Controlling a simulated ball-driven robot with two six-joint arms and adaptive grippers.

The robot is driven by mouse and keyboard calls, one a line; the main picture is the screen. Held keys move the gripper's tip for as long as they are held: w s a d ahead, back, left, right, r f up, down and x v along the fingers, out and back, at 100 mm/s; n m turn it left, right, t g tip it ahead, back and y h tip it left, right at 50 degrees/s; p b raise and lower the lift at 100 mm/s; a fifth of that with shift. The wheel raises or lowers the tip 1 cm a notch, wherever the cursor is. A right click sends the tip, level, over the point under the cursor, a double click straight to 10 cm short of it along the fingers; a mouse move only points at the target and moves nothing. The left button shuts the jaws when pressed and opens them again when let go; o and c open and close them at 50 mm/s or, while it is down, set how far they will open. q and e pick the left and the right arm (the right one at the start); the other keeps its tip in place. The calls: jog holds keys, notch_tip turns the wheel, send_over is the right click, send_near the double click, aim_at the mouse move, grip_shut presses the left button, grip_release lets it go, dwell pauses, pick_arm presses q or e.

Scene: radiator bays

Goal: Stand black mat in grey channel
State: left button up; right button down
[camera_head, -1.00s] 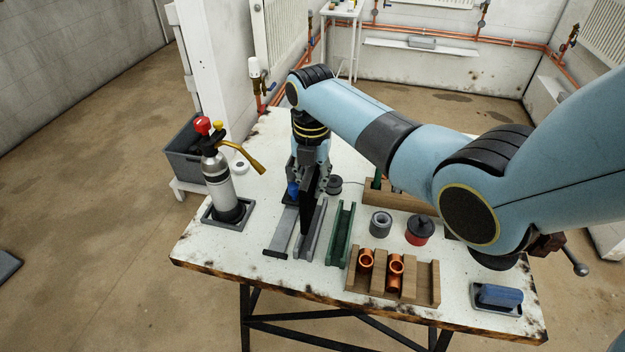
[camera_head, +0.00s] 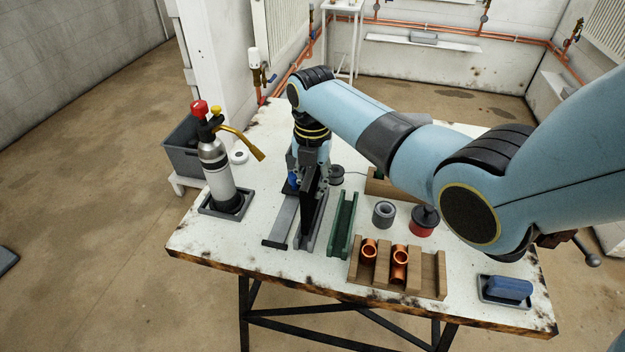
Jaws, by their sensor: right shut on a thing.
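The black mat (camera_head: 307,215) is a thin dark slab, standing on edge and lengthwise along the grey channel (camera_head: 319,232). My right gripper (camera_head: 310,178) points down from above and is shut on the mat's upper part. The mat's lower edge is at the channel and covers much of it. I cannot tell whether that edge rests on the channel floor. My left gripper is not in view.
A grey flat strip (camera_head: 281,228) lies close left of the channel, and a green channel (camera_head: 343,226) stands close right. A wooden rack (camera_head: 438,278) with copper fittings is at the front. A gas torch (camera_head: 215,172) stands at the left. The front-left tabletop is clear.

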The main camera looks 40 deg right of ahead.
jog(key=shift+f, duration=0.55)
jog(key=shift+f+b, duration=0.15)
jog(key=shift+b, duration=0.2)
jog(key=shift+f+b, duration=0.95)
jog(key=shift+f, duration=0.35)
jog(key=c, duration=1.2)
grip_release()
